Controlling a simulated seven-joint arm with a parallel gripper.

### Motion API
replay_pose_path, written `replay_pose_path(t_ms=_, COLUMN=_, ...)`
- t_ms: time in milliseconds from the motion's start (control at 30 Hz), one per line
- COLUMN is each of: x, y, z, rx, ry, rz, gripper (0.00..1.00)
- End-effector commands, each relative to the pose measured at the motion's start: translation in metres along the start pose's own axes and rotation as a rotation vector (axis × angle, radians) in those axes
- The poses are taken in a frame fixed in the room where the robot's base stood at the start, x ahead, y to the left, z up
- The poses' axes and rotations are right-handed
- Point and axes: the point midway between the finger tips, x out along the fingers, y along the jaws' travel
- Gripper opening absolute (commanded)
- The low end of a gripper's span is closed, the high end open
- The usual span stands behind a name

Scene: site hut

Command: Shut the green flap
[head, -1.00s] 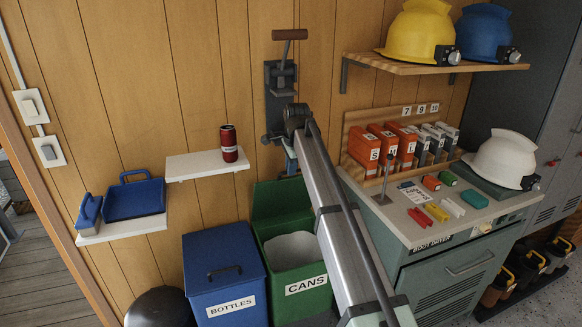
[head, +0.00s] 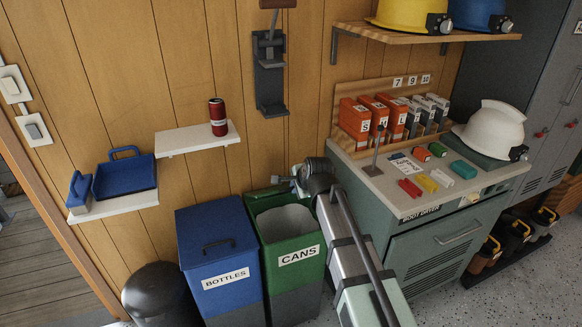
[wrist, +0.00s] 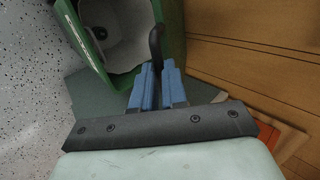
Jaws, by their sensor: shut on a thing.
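The green bin marked CANS (head: 298,256) stands open beside the blue bin, with a pale liner showing inside. Its green flap (head: 262,191) shows as a thin, nearly edge-on strip at the back rim, and the opening is uncovered. My gripper (head: 291,184) is at the right end of this strip, partly hidden by my arm. In the wrist view my blue fingers (wrist: 157,78) are shut on a dark curved handle (wrist: 156,42), at the flap's edge. The bin's open mouth (wrist: 120,35) lies to the upper left there.
The blue BOTTLES bin (head: 220,262) is close on the left. The grey-green boot dryer cabinet (head: 432,270) is close on the right. A small shelf (head: 190,143) with a red can is on the wall above, near a dark wall bracket (head: 269,78).

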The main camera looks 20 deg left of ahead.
Motion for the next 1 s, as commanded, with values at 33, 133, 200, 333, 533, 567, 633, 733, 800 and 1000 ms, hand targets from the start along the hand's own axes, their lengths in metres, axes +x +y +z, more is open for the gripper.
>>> replay_pose_path(t_ms=33, x=-0.001, y=0.020, z=0.001, rx=0.002, ry=0.000, rz=-0.027, gripper=0.00)
replay_pose_path(t_ms=133, x=0.007, y=0.039, z=0.000, rx=0.001, ry=0.000, rz=-0.035, gripper=0.00)
replay_pose_path(t_ms=200, x=0.012, y=0.053, z=0.000, rx=0.001, ry=0.000, rz=-0.034, gripper=0.00)
replay_pose_path(t_ms=333, x=0.023, y=0.081, z=0.000, rx=0.000, ry=-0.001, rz=-0.032, gripper=0.00)
replay_pose_path(t_ms=533, x=0.045, y=0.120, z=0.000, rx=0.000, ry=-0.001, rz=-0.030, gripper=0.00)
replay_pose_path(t_ms=567, x=0.048, y=0.125, z=0.000, rx=-0.001, ry=0.000, rz=-0.031, gripper=0.00)
replay_pose_path(t_ms=633, x=0.056, y=0.138, z=0.000, rx=-0.001, ry=-0.001, rz=-0.030, gripper=0.00)
replay_pose_path(t_ms=733, x=0.057, y=0.135, z=0.000, rx=-0.001, ry=0.000, rz=-0.036, gripper=0.05)
replay_pose_path(t_ms=800, x=0.057, y=0.135, z=0.000, rx=-0.001, ry=0.000, rz=-0.035, gripper=0.12)
replay_pose_path(t_ms=1000, x=0.057, y=0.134, z=0.000, rx=-0.001, ry=-0.001, rz=-0.035, gripper=0.31)
